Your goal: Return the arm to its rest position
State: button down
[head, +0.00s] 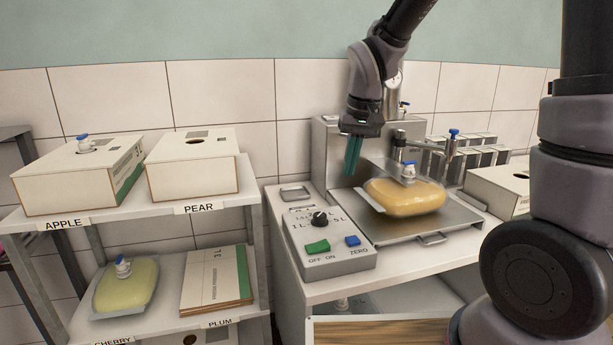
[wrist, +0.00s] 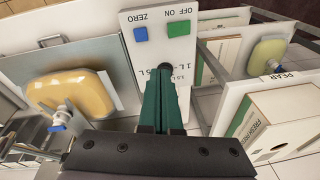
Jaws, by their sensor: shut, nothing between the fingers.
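My gripper (head: 353,155) hangs fingers down in the head view, above the back of the control box (head: 322,240) and left of the filling machine's tray. Its teal fingers (wrist: 161,95) are shut with nothing between them; in the wrist view they cover part of the control box's face. The arm comes down from the top of the head view, with a larger link of mine at the right. An orange-yellow filled bag (head: 405,198) with a blue-capped spout lies on the metal tray (head: 392,237), apart from the fingers. It also shows in the wrist view (wrist: 75,98).
Left, a shelf holds boxes above the APPLE (head: 62,223) and PEAR (head: 198,208) labels. A pale yellow bag (head: 125,285) and a carton (head: 216,280) sit below. The metal filling machine (head: 330,140) stands close behind the gripper. Another box (head: 497,188) stands right of the tray.

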jog(key=s+d+r+m+t, duration=0.5)
jog(key=s+d+r, duration=0.7)
jog(key=d+r, duration=0.2)
jog(key=shift+s+d+r+y, duration=0.2)
jog(key=shift+s+r+y, duration=0.2)
jog(key=shift+r, duration=0.35)
